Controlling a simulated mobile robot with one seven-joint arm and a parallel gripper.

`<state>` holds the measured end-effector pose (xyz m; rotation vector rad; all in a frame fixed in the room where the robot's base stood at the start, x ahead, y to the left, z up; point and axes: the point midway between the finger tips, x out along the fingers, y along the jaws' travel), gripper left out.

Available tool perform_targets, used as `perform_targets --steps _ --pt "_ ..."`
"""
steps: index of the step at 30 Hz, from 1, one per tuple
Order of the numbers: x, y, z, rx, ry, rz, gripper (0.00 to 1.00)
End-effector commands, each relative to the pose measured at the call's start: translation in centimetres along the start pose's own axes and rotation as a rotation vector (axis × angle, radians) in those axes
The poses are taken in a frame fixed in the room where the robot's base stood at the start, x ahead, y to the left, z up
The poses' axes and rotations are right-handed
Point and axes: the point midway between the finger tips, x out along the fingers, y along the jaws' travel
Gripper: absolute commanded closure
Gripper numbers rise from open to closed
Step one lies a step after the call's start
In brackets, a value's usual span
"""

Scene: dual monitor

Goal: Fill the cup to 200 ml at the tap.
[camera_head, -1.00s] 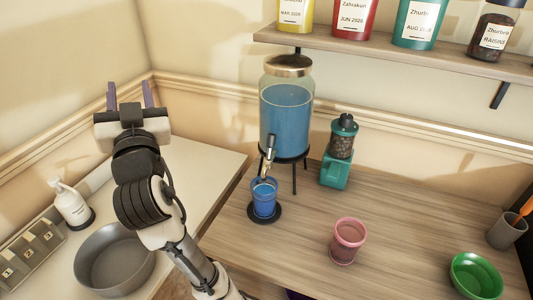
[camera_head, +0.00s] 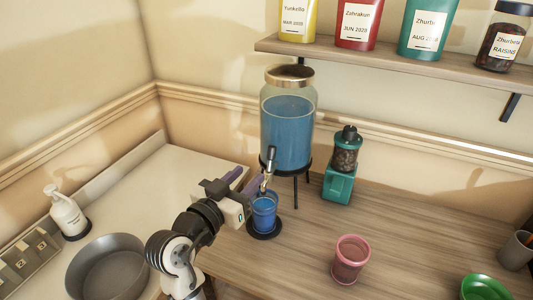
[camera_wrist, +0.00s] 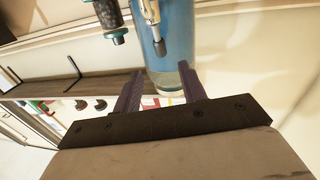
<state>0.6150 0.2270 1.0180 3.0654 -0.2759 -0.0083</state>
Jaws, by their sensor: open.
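A blue cup (camera_head: 264,213) stands upright on a round black coaster (camera_head: 266,232), below the tap (camera_head: 269,163) of a glass dispenser (camera_head: 288,125) holding blue liquid. I cannot make out any level or marking in the cup. My gripper (camera_head: 244,180) is open, its purple fingers up beside the tap, just left of it and above the cup's rim. Touching cannot be told. In the wrist view, the open fingers (camera_wrist: 160,88) point toward the blue dispenser (camera_wrist: 178,45), with the metal tap (camera_wrist: 154,25) in front of it. The cup is not identifiable there.
A teal grinder (camera_head: 342,165) stands right of the dispenser. A pink cup (camera_head: 350,262) and a green bowl (camera_head: 484,289) are further right. A shelf (camera_head: 400,71) with several containers hangs above. A grey basin (camera_head: 108,268) and soap bottle (camera_head: 67,213) are at left.

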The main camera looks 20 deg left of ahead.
Motion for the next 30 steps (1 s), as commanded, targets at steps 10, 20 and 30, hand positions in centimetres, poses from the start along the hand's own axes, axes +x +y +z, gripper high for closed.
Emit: perform_targets --steps 10,20,30 --pt "6.9 0.1 -0.3 0.002 -0.001 0.001 0.59" --pt "9.0 0.0 0.0 0.002 0.000 -0.002 0.59" --pt "9.0 0.0 0.0 0.002 0.000 -0.002 0.77"
